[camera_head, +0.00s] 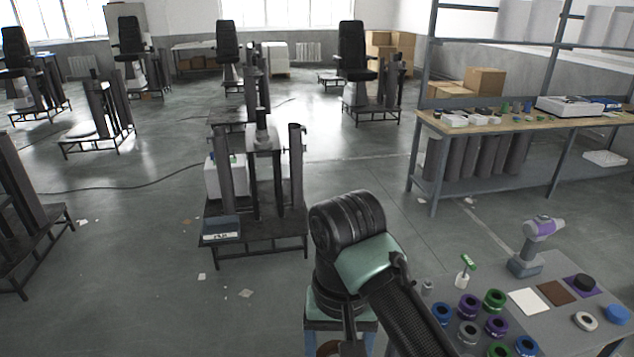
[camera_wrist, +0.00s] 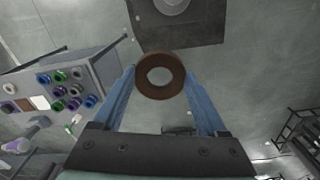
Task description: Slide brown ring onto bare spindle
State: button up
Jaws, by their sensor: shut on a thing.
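A brown ring (camera_wrist: 142,80) sits between the tips of my gripper (camera_wrist: 160,76). The two blue fingers are shut on its outer sides, and its open hole faces the wrist camera. I cannot tell which upright is the bare spindle. A dark plate (camera_wrist: 185,35) with a grey round part (camera_wrist: 172,5) lies beyond the ring in the wrist view.
A grey table (camera_head: 480,285) at right holds several coloured rings, square mats and a drill (camera_head: 535,240). A workbench (camera_head: 520,120) stands farther right. More lift stands, some with black seats, are at the back and left. Open floor (camera_head: 140,240) lies left of the central stand.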

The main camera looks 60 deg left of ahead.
jog(key=shift+n, duration=0.8)
jog(key=s+d+f, duration=0.1)
jog(key=s+d, duration=0.1)
jog(key=s, duration=0.1)
jog(key=s+d+f+p, duration=0.1)
jog(key=s+d, duration=0.2)
jog(key=s+d+f, duration=0.2)
jog(key=s+d, duration=0.1)
jog(key=shift+d, duration=0.15)
jog(key=shift+f+b, duration=1.9)
jog(key=shift+f, duration=0.5)
jog(key=shift+s, duration=0.1)
